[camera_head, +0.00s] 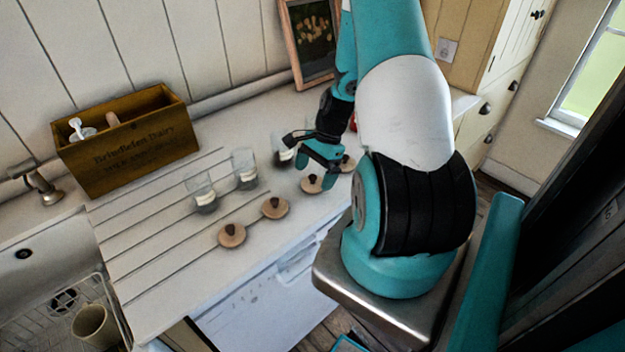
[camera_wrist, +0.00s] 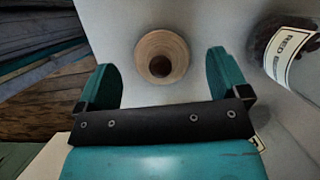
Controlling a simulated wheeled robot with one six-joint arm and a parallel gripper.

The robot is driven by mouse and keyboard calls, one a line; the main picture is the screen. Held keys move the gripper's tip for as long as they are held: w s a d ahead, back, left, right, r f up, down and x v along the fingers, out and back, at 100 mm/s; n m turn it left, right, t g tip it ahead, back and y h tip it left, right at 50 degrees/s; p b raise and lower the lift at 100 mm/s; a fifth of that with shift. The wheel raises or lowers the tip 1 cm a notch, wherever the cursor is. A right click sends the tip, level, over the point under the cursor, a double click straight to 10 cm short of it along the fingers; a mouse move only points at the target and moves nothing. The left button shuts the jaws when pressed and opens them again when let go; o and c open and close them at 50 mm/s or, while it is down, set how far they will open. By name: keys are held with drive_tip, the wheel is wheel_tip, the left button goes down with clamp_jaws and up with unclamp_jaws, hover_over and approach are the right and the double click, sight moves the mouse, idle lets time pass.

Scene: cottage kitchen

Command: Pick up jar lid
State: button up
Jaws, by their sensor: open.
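Round wooden jar lids with dark knobs lie in a row on the white counter: one at the front (camera_head: 232,235), one behind it (camera_head: 275,207), one beside my gripper (camera_head: 311,185), and one partly hidden behind it (camera_head: 348,164). My gripper (camera_head: 325,168) is low over the counter near the far two lids. In the wrist view my gripper (camera_wrist: 161,72) is open and empty. One lid (camera_wrist: 176,48) lies between and slightly beyond its fingertips, with its dark knob facing the camera. I cannot tell for certain which lid of the row this is.
Glass jars (camera_head: 201,191) (camera_head: 245,169) (camera_head: 281,152) stand behind the lids. A labelled jar (camera_wrist: 290,50) is close to the right finger in the wrist view. A wooden crate (camera_head: 130,145) stands by the wall, and a framed picture (camera_head: 312,40) leans at the back. The counter's front edge is near.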

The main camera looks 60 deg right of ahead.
drive_tip(key=shift+x, duration=0.8)
drive_tip(key=c, duration=1)
